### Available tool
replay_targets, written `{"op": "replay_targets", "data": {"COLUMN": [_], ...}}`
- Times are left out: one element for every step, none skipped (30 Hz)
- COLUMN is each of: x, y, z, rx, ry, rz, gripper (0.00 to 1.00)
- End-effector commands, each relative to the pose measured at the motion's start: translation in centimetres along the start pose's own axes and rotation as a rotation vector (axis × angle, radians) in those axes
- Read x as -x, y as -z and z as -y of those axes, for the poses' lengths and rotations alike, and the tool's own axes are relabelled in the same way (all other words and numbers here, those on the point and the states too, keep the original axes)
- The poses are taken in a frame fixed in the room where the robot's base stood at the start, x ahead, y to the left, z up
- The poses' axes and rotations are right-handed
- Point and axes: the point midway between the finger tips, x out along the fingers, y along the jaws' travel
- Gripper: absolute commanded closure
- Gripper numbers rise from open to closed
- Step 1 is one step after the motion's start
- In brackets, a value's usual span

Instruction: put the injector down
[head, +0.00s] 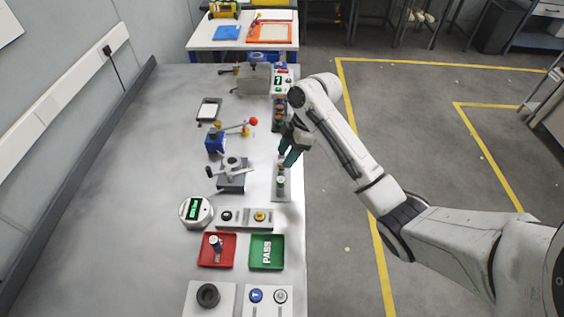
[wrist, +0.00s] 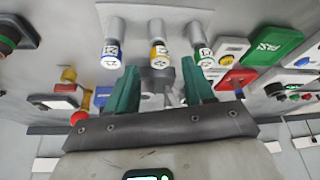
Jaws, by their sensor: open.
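Three metal injectors with coloured, numbered ends stand in a row in the wrist view: blue (wrist: 112,54), yellow (wrist: 158,56) and green (wrist: 204,54). The yellow one lies between the fingertip lines of my gripper (wrist: 160,67), with no clear contact. In the head view the green-marked injector (head: 281,181) stands on a pale strip (head: 281,197) at the bench's right edge. My gripper (head: 288,158), with green fingers, is open just above that row and partly hides it. Another small cylinder (head: 215,243) stands in the red tray (head: 205,260).
A green PASS tray (head: 266,262) lies right of the red tray. The bench's left side is clear.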

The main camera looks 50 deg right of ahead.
Motion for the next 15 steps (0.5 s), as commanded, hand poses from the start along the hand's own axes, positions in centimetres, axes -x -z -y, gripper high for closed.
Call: {"op": "replay_targets", "data": {"x": [1.0, 1.6, 2.4, 3.0, 3.6, 4.2, 4.7, 5.2, 5.8, 6.2, 6.4, 6.7, 6.9, 7.0, 7.2], "y": [0.0, 0.0, 0.0, 0.0, 0.0, 0.0, 0.0, 0.0, 0.1, 0.0, 0.0, 0.0, 0.0, 0.0, 0.0], "z": [-0.1, -0.1, -0.1, -0.1, -0.1, -0.1, -0.1, -0.1, -0.1, -0.1, -0.1, -0.1, 0.0, 0.0, 0.0], "rx": [0.003, 0.003, 0.003, 0.003, 0.002, 0.003, 0.003, 0.003, 0.002, 0.001, 0.001, 0.001, 0.001, 0.001, 0.001], "ry": [-0.004, -0.004, -0.003, -0.004, -0.003, -0.003, -0.002, -0.002, -0.002, -0.001, -0.001, -0.001, -0.001, 0.000, 0.001], "rz": [-0.001, -0.001, -0.001, -0.001, 0.000, 0.000, 0.000, -0.001, 0.000, 0.001, 0.001, 0.000, 0.000, 0.000, 0.000], "gripper": [0.48, 0.48, 0.48, 0.48, 0.48, 0.48, 0.48, 0.48, 0.48, 0.48, 0.48, 0.48, 0.48, 0.48, 0.48]}}
